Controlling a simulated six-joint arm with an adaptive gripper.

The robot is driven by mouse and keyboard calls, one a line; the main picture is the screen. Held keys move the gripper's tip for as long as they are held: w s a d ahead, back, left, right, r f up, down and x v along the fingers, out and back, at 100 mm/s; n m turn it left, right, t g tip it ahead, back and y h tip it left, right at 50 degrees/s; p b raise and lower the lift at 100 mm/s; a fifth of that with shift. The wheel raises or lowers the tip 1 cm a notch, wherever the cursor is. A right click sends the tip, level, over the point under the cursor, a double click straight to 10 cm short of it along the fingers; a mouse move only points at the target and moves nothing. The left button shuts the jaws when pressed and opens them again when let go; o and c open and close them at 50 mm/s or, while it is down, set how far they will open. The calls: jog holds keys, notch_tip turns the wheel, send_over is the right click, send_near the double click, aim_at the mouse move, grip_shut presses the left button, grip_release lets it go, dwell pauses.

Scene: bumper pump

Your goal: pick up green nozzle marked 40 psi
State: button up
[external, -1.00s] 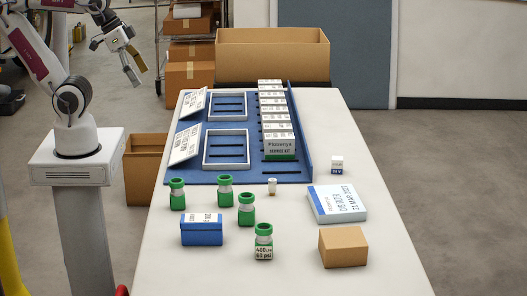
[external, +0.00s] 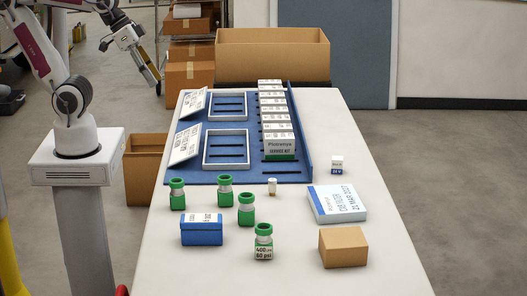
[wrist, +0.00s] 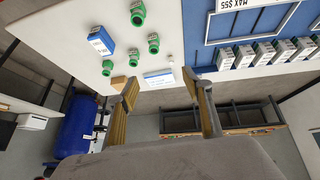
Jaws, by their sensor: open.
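Several green-capped nozzles stand upright on the white table. In the external view they are a back-left one (external: 177,194), a back-middle one (external: 225,187), a centre one (external: 246,208) and a front one (external: 264,242). The front one's label reads 60 psi; I cannot read 40 psi on any other. The nozzles also show in the wrist view, one near the top (wrist: 137,12). My gripper (external: 153,78) is up beyond the table's left side, well away from them. In the wrist view its fingers (wrist: 160,84) are spread and empty.
A blue box (external: 201,230) stands close among the nozzles. A blue rack (external: 255,179) with trays and kit boxes fills the back.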

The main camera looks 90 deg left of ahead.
jog(key=w+d+r+n+t+h, duration=0.1)
jog(key=w+d, duration=0.5)
jog(key=w, duration=0.2)
jog(key=w+d+r+n+t+h, duration=0.1)
jog(key=w+d+t+h, duration=0.1)
jog(key=w+d, duration=0.55)
jog(key=w+d+f+n+t+y, duration=0.1)
jog(key=w+d+f+n, duration=0.15)
jog(key=w, duration=0.35)
jog(key=w+d+f+n+y, duration=0.1)
jog(key=w+f, duration=0.2)
jog(key=w, duration=0.3)
jog(key=n+g+y, duration=0.2)
jog(key=n+y, duration=0.4)
jog(key=y, duration=0.8)
send_near(223, 184)
jog(key=x, duration=0.4)
jog(key=shift+w+a+f, duration=0.1)
jog(key=shift+w+a, duration=0.1)
jog(key=shift+w, duration=0.05)
jog(key=shift+s+d+f, duration=0.1)
jog(key=shift+s+f, duration=0.15)
jog(key=shift+f, duration=0.15)
